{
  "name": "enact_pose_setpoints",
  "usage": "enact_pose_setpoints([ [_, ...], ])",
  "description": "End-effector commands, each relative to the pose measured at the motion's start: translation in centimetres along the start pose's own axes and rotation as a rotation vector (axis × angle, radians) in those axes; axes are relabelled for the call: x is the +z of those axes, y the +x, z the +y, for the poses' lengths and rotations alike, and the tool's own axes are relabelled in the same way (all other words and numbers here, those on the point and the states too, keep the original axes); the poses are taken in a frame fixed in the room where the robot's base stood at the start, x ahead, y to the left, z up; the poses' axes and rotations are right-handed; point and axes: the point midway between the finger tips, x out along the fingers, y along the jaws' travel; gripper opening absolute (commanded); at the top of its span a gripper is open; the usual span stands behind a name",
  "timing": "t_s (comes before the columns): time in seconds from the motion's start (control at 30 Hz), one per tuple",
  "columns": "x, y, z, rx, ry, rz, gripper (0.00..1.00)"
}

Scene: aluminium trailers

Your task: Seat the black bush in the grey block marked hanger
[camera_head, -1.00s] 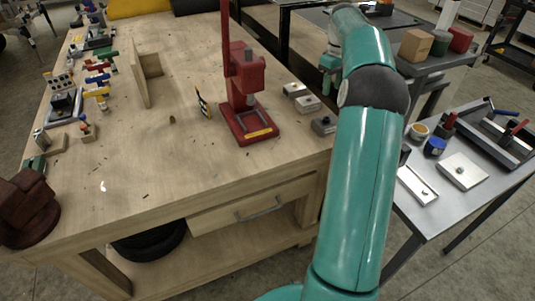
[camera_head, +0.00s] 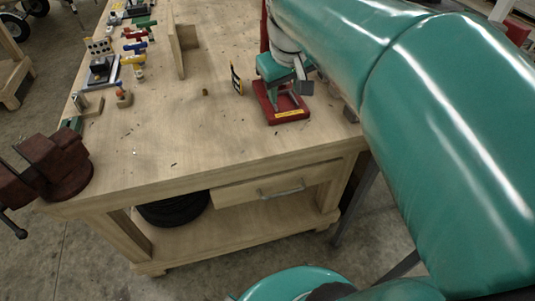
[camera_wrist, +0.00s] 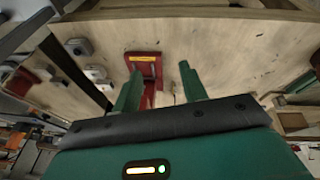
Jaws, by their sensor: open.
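My gripper (camera_wrist: 160,88) is open and empty, its two green fingers apart above the bench. In the head view my gripper (camera_head: 285,76) is in front of the red press. Several small grey blocks stand by the press's base. In the wrist view one (camera_wrist: 78,47) is at upper left and another (camera_wrist: 95,73) is below it. Their markings are too small to read, so I cannot tell which is the hanger. In the head view my arm hides most of them. I cannot pick out the black bush for certain.
The red press (camera_head: 284,112) stands on the wooden bench (camera_head: 150,130); its base (camera_wrist: 144,64) shows between my fingers. A small marked plate (camera_head: 236,79) stands to its left. A dark red vise (camera_head: 55,165) is at the bench's left corner. The bench's front middle is mostly clear.

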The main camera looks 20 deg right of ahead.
Motion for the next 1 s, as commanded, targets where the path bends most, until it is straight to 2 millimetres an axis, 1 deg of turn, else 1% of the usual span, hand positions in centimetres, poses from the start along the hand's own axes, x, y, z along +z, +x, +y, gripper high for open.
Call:
enact_pose_setpoints([
  [0.03,1.5,-0.4,-1.5,-0.005,0.005,0.023,0.43],
  [0.1,3.4,-0.6,-3.2,-0.016,0.018,0.052,0.43],
  [0.3,9.0,-0.1,-7.4,-0.063,0.066,0.132,0.43],
  [0.4,11.3,0.6,-8.9,-0.089,0.086,0.161,0.43],
  [0.5,12.7,1.1,-9.7,-0.107,0.1,0.178,0.43],
  [0.63,13.3,1.4,-10.1,-0.115,0.108,0.185,0.43],
  [1.0,13.3,1.4,-10.1,-0.115,0.108,0.184,0.43],
])
